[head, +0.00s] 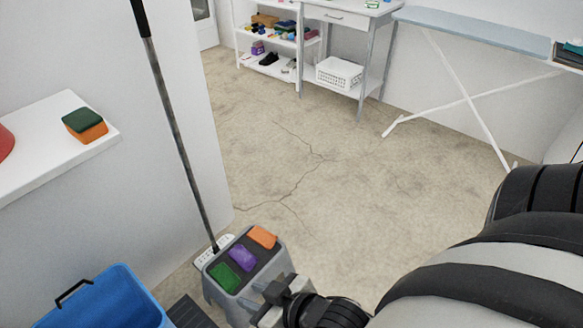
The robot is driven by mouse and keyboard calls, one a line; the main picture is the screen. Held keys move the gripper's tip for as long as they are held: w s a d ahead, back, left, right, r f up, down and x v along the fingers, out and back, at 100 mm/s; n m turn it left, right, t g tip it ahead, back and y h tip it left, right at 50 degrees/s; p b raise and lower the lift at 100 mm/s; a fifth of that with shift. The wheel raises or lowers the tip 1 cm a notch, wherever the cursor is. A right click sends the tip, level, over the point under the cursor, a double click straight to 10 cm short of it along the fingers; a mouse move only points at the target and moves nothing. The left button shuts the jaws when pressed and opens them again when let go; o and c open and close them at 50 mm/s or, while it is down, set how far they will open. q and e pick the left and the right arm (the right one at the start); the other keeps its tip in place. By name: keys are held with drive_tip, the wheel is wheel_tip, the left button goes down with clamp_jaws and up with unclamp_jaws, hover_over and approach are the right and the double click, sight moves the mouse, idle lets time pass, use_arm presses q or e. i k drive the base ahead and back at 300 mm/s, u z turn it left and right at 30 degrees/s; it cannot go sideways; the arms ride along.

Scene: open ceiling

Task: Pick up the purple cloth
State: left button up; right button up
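The purple cloth (242,257) lies on the dark top of a small grey stool (217,294), between a green cloth (224,278) and an orange cloth (262,237). My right gripper (278,290) is at the stool's right side, below and to the right of the purple cloth in the picture. It appears apart from the cloth. Its fingers are small and dark, and I cannot tell whether they are open or shut. My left gripper is out of view.
A blue bin (105,303) stands left of the stool. A long mop handle (174,130) leans behind it. A white ledge (50,150) holds a sponge (85,125). A shelf (262,65), a white table (350,14) and an ironing board (470,28) stand behind clear floor.

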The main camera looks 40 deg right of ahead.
sight(242, 255)
drive_tip(key=z, duration=0.35)
drive_tip(key=k, duration=0.6)
drive_tip(key=z, duration=1.45)
drive_tip(key=k, duration=0.95)
drive_tip(key=z, duration=0.4)
drive_tip(key=i, duration=2.05)
drive_tip(key=u, duration=1.8)
drive_tip(key=i, duration=1)
drive_tip(key=u, duration=1.2)
